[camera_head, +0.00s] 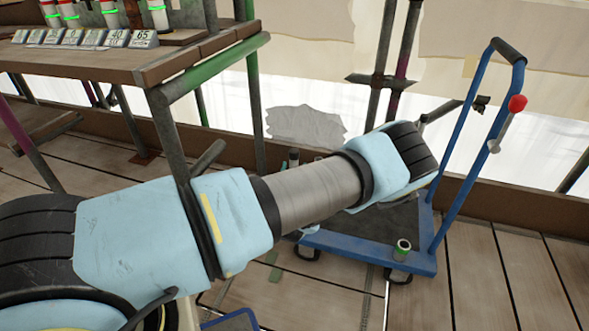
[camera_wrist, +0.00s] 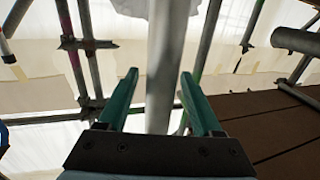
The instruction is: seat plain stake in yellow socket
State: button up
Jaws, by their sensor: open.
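My gripper (camera_wrist: 159,74) shows in the wrist view with its two green fingers apart. A pale grey upright pole (camera_wrist: 166,60) stands between or behind the fingers, with a gap on each side. I cannot tell whether it is the plain stake or how far away it is. In the head view my arm crosses the picture and my gripper is hidden. A short dark cylinder with a pale rim and a green band (camera_head: 402,249) stands at the front right of the blue trolley. I cannot make out a yellow socket in either view.
A blue trolley (camera_head: 430,262) with an upright handle stands on the plank deck behind my arm. A wooden bench (camera_head: 110,62) at upper left holds several pale cylinders with green bands (camera_head: 158,15) and numbered plates (camera_head: 118,38). Scaffold poles (camera_head: 385,60) rise behind.

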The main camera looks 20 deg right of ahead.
jog(key=v, duration=1)
jog(key=shift+s+p, duration=0.25)
jog(key=shift+p, duration=0.1)
jog(key=shift+a, duration=0.1)
jog(key=w+a+r+n+g+y, duration=0.6)
jog(key=w+a+g+y, duration=0.25)
jog(key=a, duration=0.35)
jog(key=s+a+r+m+g, duration=0.1)
jog(key=s+a+r+g, duration=0.2)
jog(key=s+a+r, duration=0.5)
jog(key=s+a+r+g, duration=0.3)
jog(key=s+a+r, duration=0.1)
jog(key=a+r, duration=0.8)
notch_tip(320, 180, up, 22)
jog(key=a+p, duration=0.1)
jog(key=p, duration=2.2)
jog(key=shift+s+f+m, duration=0.25)
jog(key=shift+s+m, duration=0.05)
